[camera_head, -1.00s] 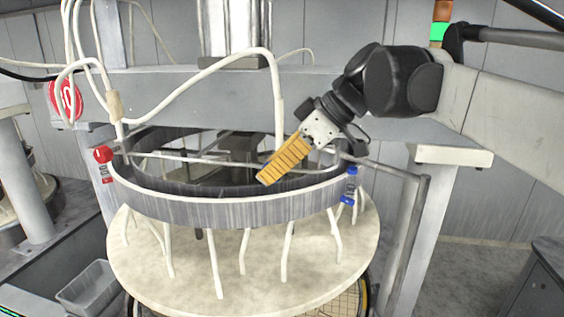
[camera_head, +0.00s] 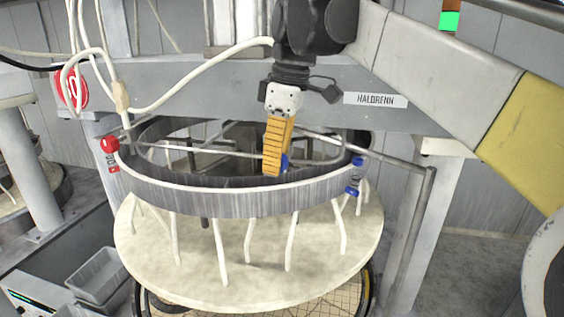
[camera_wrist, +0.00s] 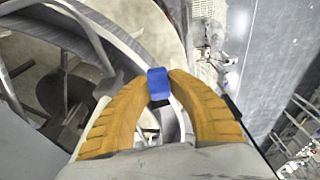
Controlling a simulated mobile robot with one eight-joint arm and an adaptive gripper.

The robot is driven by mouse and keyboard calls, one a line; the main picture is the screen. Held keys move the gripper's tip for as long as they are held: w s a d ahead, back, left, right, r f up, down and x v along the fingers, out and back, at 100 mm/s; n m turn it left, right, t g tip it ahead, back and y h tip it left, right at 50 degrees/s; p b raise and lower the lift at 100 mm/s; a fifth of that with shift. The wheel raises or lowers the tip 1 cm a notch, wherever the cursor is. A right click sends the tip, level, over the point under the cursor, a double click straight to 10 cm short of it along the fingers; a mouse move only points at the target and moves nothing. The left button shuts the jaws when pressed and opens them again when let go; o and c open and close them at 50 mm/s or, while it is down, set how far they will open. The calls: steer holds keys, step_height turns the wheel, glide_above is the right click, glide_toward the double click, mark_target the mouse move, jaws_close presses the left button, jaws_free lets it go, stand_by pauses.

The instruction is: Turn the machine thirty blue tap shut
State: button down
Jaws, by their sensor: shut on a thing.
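My gripper (camera_head: 272,172) points down over the grey ring, with its ribbed orange fingers nearly upright. A blue tap handle (camera_wrist: 157,83) sits between the fingertips in the wrist view, and the fingers are closed on it. In the head view a blue part (camera_head: 285,163) shows just right of the fingertips; the rest is hidden behind them. Another blue tap (camera_head: 354,178) is on the ring's right front side, apart from my gripper. I cannot read a number thirty on either.
A red tap (camera_head: 110,145) is at the ring's left. The ring (camera_head: 230,202) stands above a pale round platen (camera_head: 190,270) with several white tubes. A grey rail (camera_head: 415,210) stands at the right. A white hose (camera_head: 190,95) arches behind my gripper's left side.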

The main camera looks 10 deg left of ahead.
mark_target(284, 157)
stand_by(0.3)
steer(key=c, duration=1.3)
jaws_free()
steer(key=shift+o, duration=0.2)
steer(key=r, duration=0.3)
steer(key=d+r, duration=0.1)
steer(key=r, duration=0.7)
steer(key=shift+d, duration=0.3)
steer(key=shift+s+d+r, duration=0.1)
steer(key=shift+s+r, duration=0.05)
steer(key=shift+r, duration=0.25)
